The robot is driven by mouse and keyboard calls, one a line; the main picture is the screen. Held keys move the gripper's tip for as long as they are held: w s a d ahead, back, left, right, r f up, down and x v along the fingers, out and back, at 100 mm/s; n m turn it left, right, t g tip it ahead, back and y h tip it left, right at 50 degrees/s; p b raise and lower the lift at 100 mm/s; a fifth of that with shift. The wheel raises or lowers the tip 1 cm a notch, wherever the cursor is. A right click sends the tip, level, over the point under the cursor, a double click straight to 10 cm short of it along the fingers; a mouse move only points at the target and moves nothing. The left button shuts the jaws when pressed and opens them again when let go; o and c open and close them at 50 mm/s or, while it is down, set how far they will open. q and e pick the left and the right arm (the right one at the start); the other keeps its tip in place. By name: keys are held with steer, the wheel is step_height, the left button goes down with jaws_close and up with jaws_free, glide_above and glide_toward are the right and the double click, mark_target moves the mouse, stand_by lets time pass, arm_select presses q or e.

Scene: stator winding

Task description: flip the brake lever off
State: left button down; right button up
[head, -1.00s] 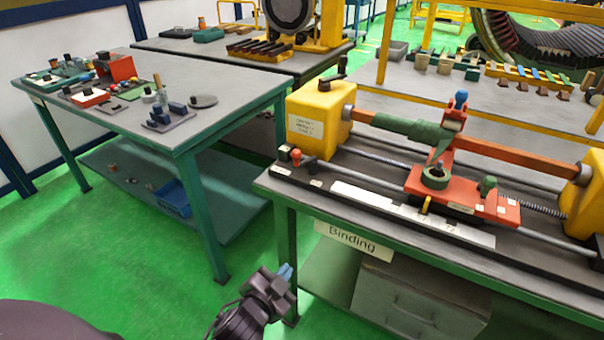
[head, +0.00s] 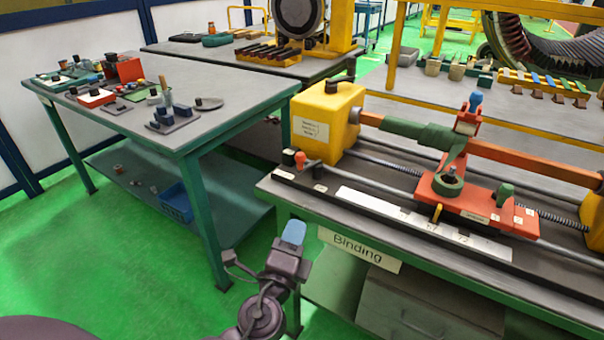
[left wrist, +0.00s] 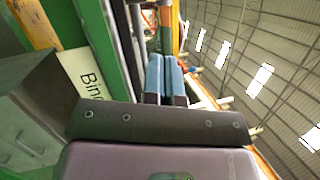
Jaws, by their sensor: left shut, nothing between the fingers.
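The binding bench carries a winding machine with a red carriage (head: 470,205). A short lever with an orange-red knob (head: 301,158) stands at the rail's left end. A small yellow lever (head: 437,212) is on the carriage's front, and a green knob (head: 504,193) is on its right part. I cannot tell which one is the brake lever. My left gripper (head: 293,232), with blue fingertips, is shut and empty, in front of the bench's left front edge and apart from all these. Its fingers (left wrist: 165,76) are together in the left wrist view. My right gripper is out of view.
The bench's green front edge and the "Binding" sign (head: 358,250) are close to my left gripper. A yellow block (head: 326,117) holds the shaft at the left. Another table (head: 230,90) with small parts stands at left. Green floor between the tables is clear.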

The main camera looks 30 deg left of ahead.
arm_select(q)
steer(key=shift+r+m, duration=0.2)
steer(key=shift+m, duration=0.4)
steer(key=p, duration=0.3)
glide_toward(309, 165)
step_height(309, 165, up, 3)
steer(key=w+d, duration=0.2)
steer(key=shift+w+a+r+p, duration=0.15)
steer(key=shift+w+a+p, duration=0.1)
steer(key=shift+w+a, duration=0.3)
steer(key=shift+w+a+r+p, duration=0.25)
steer(key=shift+w+a, duration=0.15)
steer(key=shift+a, duration=0.25)
steer(key=shift+w+a, duration=0.25)
steer(key=shift+a, duration=0.1)
steer(key=shift+a+f, duration=0.1)
